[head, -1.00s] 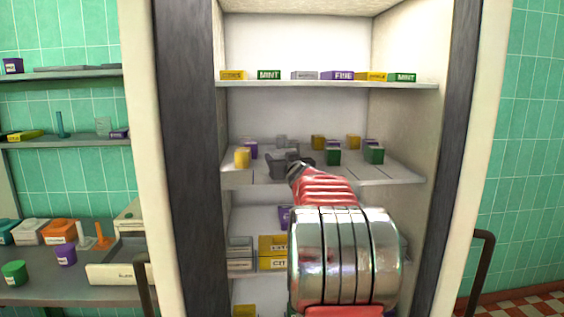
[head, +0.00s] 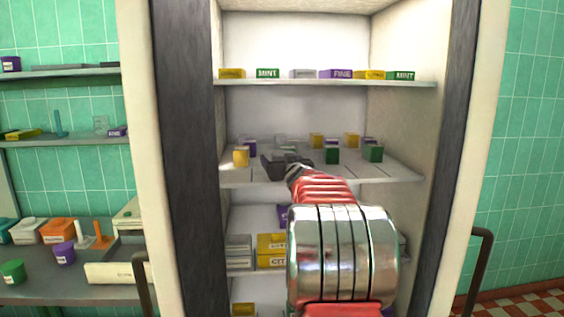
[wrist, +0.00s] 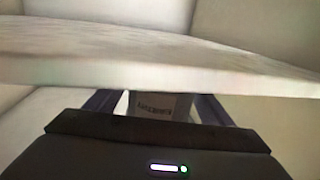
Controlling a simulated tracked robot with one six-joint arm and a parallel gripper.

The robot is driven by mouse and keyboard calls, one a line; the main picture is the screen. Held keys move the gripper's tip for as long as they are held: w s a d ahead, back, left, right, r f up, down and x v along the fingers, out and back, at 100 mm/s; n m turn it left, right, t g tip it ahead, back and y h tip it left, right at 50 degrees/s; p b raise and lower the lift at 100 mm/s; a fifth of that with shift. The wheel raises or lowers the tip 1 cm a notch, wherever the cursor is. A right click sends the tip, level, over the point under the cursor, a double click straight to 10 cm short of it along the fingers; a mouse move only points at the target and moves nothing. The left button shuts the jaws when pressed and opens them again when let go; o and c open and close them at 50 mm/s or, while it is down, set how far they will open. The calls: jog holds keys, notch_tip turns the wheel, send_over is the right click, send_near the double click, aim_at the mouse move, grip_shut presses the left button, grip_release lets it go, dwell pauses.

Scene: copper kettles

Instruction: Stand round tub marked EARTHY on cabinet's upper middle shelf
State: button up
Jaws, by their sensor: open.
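My gripper (head: 288,160) is at the front of the cabinet's middle shelf (head: 235,178), among small tubs and boxes. In the wrist view its two dark fingers (wrist: 158,108) are apart, with a greyish tub (wrist: 160,107) between them. Narrow light gaps show beside the tub. Its dark label is too blurred to read surely. A pale shelf slab hides the tub's upper part in that view. In the head view a pale grey thing (head: 280,139) shows just behind the gripper; I cannot tell if it is the same tub. The tub's base and its contact with the shelf are hidden.
On the middle shelf are a yellow tub (head: 241,157) at left and green boxes (head: 373,153) at right. The upper shelf (head: 300,83) carries a row of labelled boxes. Dark cabinet side posts (head: 188,150) flank the opening. A side counter (head: 60,290) holds more tubs.

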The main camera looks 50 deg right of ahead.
jog(key=shift+r, duration=0.1)
jog(key=v, duration=1.2)
dwell(0.8)
